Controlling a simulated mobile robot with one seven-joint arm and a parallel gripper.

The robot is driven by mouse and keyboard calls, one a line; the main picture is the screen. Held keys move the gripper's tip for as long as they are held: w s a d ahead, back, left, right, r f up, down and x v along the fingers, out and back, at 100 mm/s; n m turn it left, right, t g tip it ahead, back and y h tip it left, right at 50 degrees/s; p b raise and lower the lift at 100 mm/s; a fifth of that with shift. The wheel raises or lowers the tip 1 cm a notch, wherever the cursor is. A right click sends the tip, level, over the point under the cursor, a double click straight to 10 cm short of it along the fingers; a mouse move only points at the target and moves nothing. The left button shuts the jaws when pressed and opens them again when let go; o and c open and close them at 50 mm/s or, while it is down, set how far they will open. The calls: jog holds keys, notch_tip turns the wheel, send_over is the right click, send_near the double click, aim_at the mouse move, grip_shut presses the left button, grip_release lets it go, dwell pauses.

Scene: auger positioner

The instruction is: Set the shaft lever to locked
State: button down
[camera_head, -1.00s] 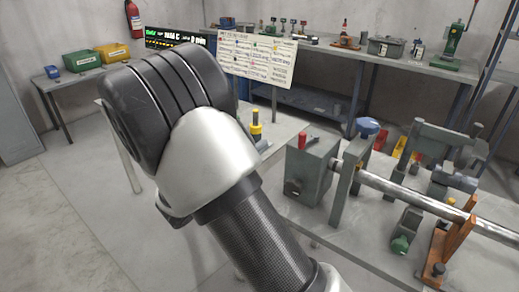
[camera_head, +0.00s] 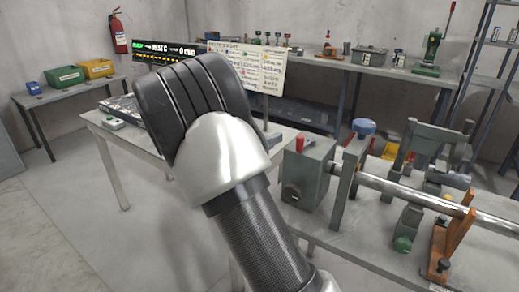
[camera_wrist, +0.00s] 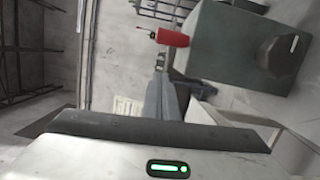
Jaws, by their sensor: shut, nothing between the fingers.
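A grey box (camera_head: 304,180) with a red handle (camera_head: 300,144) on top stands at the left end of a steel shaft (camera_head: 395,190) in the head view. The wrist view shows the red handle (camera_wrist: 172,38) close ahead, against the grey box (camera_wrist: 235,50), which has a dark knob (camera_wrist: 279,56) on its face. I cannot tell which part carries the locked marking. My gripper (camera_wrist: 164,72) is shut and empty, its fingertips just below the red handle in the picture; contact is not clear. In the head view my arm hides the gripper.
A side table (camera_head: 145,150) is behind my arm, with a paper chart (camera_head: 262,66) beyond. Clear floor lies left.

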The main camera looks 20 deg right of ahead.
jog(key=shift+s+d+r, duration=0.1)
jog(key=shift+s+d, duration=1.15)
jog(key=shift+s, duration=0.3)
